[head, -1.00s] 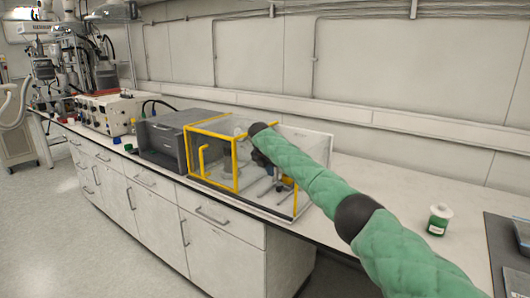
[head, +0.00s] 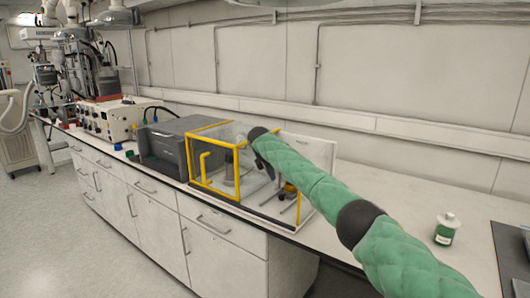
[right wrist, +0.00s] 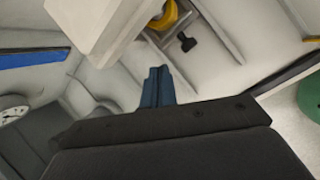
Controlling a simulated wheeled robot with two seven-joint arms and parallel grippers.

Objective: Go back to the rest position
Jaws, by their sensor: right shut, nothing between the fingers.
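My right arm, in a green padded sleeve, reaches in from the lower right of the head view. Its far end is over the clear box with yellow edges (head: 237,170) on the bench. My right gripper (head: 267,168) hangs there, small and partly hidden by the arm. In the right wrist view its blue-grey fingers (right wrist: 157,86) are together with nothing between them. I cannot tell exactly how far it is from the box. My left gripper is not in view.
A grey unit (head: 165,150) stands left of the clear box. A white instrument (head: 112,118) stands farther back. A green-and-white bottle (head: 446,229) stands on the bench (head: 395,195) at the right, near a dark tray edge (head: 512,255). The floor (head: 60,235) at left is clear.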

